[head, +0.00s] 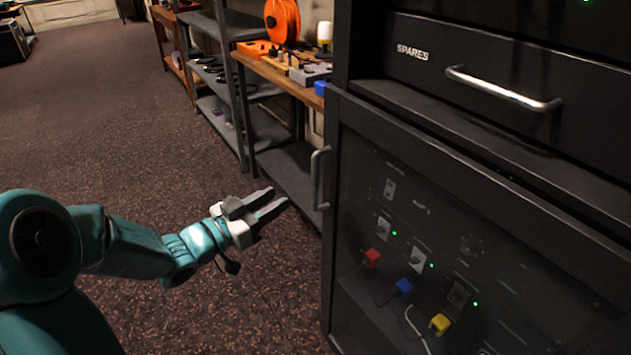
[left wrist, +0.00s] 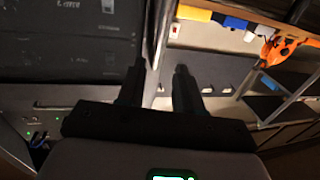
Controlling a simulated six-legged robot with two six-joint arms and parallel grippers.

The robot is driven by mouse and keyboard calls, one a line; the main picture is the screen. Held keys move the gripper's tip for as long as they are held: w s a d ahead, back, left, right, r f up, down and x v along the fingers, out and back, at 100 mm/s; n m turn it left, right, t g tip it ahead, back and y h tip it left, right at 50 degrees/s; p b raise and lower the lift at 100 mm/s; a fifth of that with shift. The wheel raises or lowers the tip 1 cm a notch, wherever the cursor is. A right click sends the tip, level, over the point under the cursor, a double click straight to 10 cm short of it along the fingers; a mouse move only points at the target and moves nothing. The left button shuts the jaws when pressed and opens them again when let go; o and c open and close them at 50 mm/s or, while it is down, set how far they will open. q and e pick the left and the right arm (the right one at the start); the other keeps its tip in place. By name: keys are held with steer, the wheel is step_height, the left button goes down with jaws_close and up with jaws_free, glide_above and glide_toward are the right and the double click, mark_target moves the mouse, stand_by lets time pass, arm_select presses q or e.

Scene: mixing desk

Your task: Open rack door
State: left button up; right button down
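The rack door (head: 345,215) is a dark see-through panel in a black frame at the right of the head view, and it looks closed. Its upright metal handle (head: 316,178) stands on the door's left edge. My left gripper (head: 279,196) is just left of the handle, pointing at it, with its fingers apart and nothing held. In the left wrist view the two dark fingers (left wrist: 160,72) are spread, and a pale upright bar (left wrist: 160,35) shows beyond the gap; I cannot tell whether it is the handle or the door's edge. My right gripper is not in view.
A black drawer marked SPARES (head: 440,62) with a bar handle is above the door. Red, blue and yellow plugs (head: 440,324) show behind the panel. A wooden-topped bench (head: 290,88) with an orange reel (head: 282,22) stands behind. The carpet at left is clear.

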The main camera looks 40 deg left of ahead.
mark_target(313, 178)
arm_select(q)
steer(key=w, duration=0.4)
steer(key=w+d, duration=0.1)
steer(key=w, duration=0.3)
steer(key=w+d, duration=0.1)
steer(key=w, duration=0.3)
steer(key=shift+d+f, duration=0.1)
steer(key=shift+d, duration=0.15)
jaws_close()
